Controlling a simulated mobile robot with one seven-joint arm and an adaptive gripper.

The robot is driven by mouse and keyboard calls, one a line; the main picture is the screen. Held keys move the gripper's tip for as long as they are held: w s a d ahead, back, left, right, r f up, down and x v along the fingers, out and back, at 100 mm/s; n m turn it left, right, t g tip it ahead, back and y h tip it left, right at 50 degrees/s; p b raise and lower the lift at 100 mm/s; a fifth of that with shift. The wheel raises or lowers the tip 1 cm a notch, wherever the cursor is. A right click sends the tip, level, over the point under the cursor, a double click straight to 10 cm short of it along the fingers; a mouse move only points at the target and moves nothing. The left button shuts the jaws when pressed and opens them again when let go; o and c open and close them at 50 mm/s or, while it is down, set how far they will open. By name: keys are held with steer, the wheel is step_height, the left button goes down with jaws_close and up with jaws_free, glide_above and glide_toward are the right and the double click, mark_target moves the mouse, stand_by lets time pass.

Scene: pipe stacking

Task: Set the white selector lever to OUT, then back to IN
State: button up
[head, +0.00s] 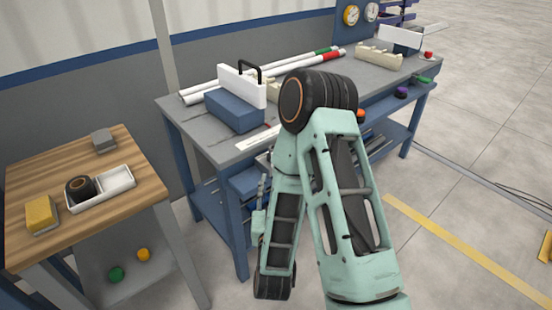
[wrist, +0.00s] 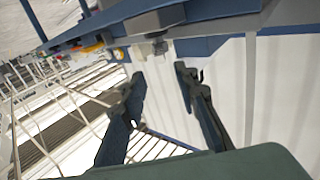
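I cannot make out the white selector lever for certain in either view. On the workbench (head: 375,86) in the head view, a blue block (head: 234,110) stands with an upright white panel (head: 241,87) and a black handle (head: 248,66) beside it. My arm covers the middle of the bench. In the wrist view my gripper (wrist: 156,84) is open, its two dark fingers apart with nothing between them. The wrist picture is tilted, with a blue-edged surface beyond the fingertips. In the head view my gripper is largely hidden by my arm.
White pipes (head: 262,76) with green and red ends lie along the bench's back. A cream rack (head: 379,56) stands to the right. A wooden table (head: 110,225) at left holds a white tray (head: 118,184), a black roll (head: 80,188) and a yellow block (head: 41,214). Floor at right is open.

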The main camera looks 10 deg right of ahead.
steer(key=w+b, duration=0.1)
steer(key=b, duration=0.1)
steer(key=w+b, duration=0.2)
steer(key=b, duration=0.1)
steer(key=w+d+b, duration=0.1)
steer(key=b, duration=0.1)
steer(key=shift+w+f, duration=0.25)
steer(key=b, duration=0.5)
steer(key=shift+w, duration=0.2)
steer(key=shift+w+d+r, duration=0.1)
steer(key=shift+w+d, duration=0.05)
steer(key=shift+w, duration=0.75)
steer(key=shift+w+d+r, duration=0.1)
steer(key=shift+w+d, duration=0.1)
steer(key=shift+w, duration=0.7)
steer(key=shift+w+d+r, duration=0.1)
steer(key=shift+w+d, duration=0.05)
steer(key=shift+w, duration=0.75)
steer(key=shift+c, duration=0.5)
jaws_close()
